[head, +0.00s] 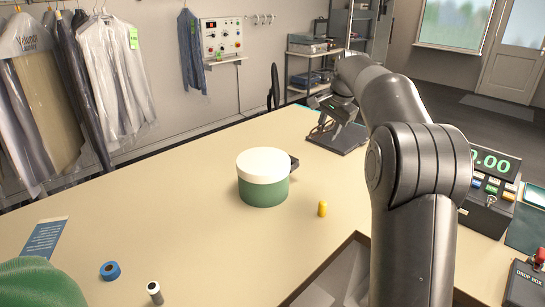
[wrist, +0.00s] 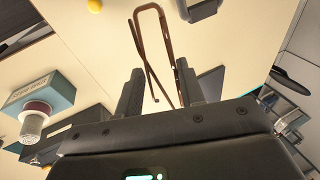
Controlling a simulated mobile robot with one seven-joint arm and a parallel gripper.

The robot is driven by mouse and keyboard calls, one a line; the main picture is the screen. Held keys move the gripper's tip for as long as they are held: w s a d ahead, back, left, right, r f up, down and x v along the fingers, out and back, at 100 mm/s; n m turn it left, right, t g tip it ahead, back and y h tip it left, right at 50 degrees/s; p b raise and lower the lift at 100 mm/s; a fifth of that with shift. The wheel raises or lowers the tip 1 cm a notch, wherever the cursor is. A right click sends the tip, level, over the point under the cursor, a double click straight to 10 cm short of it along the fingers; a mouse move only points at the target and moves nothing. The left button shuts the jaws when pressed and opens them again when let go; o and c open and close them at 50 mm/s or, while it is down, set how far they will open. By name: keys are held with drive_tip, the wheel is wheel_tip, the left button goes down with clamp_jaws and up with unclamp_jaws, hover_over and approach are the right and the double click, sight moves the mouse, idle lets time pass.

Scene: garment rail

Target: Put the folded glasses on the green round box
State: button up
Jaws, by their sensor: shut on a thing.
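The green round box (head: 263,190) stands upright on the counter in the head view, with a white lid (head: 264,163) on top. Nothing lies on the lid. My gripper (head: 328,103) is behind and to the right of the box, apart from it. In the wrist view my gripper (wrist: 158,72) is shut on the folded glasses (wrist: 140,48), which have thin brown frames. They stick out beyond the fingertips. In the head view the glasses are too small and dark to make out. The green box is not clearly visible in the wrist view.
A small dark object (head: 294,166) sits just behind the box. A yellow piece (head: 322,209) stands to its right. A blue ring (head: 110,271) and a small white cylinder (head: 154,292) are at front left. An open tray (head: 345,277) is at the front; the counter's left middle is clear.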

hover_over(288, 158)
drive_tip(key=s, duration=0.1)
drive_tip(key=f, duration=0.7)
drive_tip(key=shift+s+d, duration=0.15)
drive_tip(key=shift+d, duration=0.2)
drive_tip(key=shift+f, duration=1.95)
drive_tip(key=shift+f, duration=0.1)
drive_tip(key=o, duration=1.2)
